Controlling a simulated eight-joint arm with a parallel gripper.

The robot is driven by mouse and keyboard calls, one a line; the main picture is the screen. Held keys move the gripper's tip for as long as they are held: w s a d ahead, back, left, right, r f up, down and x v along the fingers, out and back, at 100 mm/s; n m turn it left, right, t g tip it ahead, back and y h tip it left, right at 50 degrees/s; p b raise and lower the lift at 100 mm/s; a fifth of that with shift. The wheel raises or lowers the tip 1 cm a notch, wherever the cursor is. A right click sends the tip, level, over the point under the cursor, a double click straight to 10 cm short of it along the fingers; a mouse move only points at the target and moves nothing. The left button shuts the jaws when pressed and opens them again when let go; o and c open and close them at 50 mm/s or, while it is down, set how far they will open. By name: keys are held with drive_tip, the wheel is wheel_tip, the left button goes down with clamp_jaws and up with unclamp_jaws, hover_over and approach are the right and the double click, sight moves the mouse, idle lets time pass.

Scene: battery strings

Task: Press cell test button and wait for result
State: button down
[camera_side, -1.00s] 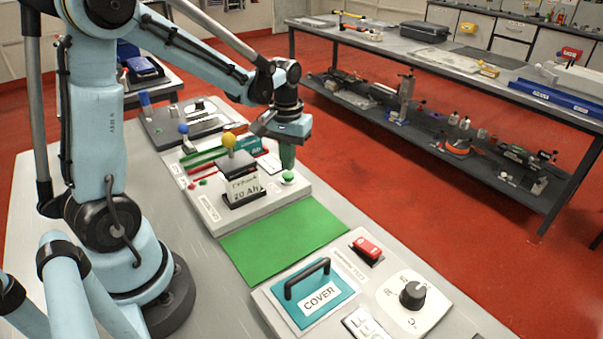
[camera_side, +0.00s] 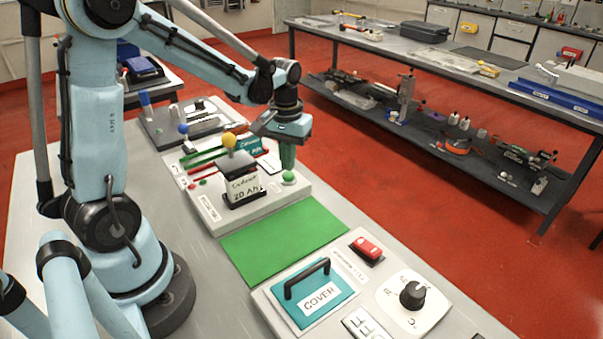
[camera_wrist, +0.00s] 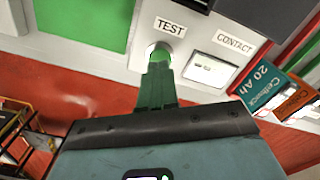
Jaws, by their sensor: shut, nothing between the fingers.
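The test button is a green dome in a white ring; it shows in the side view (camera_side: 288,177) on the front right of the grey test unit (camera_side: 222,222). In the wrist view the button (camera_wrist: 160,50) sits below the TEST label. My gripper (camera_side: 287,163) is shut, its green fingers pointing down just above the button; in the wrist view its fingertips (camera_wrist: 158,68) overlap the button's near edge. I cannot tell whether they touch it. A white cell (camera_side: 243,187) marked 20 Ah stands on the unit. A CONTACT window (camera_wrist: 210,70) lies beside the button.
A green mat (camera_side: 285,240) lies in front of the unit and is clear. Nearer is a panel with a teal COVER plate (camera_side: 335,283), a red switch (camera_side: 367,249) and a black knob (camera_side: 413,294). Teal cells (camera_wrist: 262,88) stand beside the contact window.

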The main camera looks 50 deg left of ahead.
sight(289, 176)
drive_tip(key=shift+f, duration=1.15)
idle(0.4)
drive_tip(key=shift+r, duration=3.05)
drive_tip(key=shift+d, duration=0.1)
drive_tip(key=shift+s+d+r, duration=0.15)
drive_tip(key=shift+d+r, duration=0.05)
drive_tip(key=s+d+r+m+t, duration=0.3)
drive_tip(key=s+d+m+t, duration=0.3)
drive_tip(key=d, duration=0.4)
drive_tip(key=shift+s+r+t, duration=0.3)
drive_tip(key=shift+s+t, duration=0.1)
drive_tip(key=shift+t, duration=0.2)
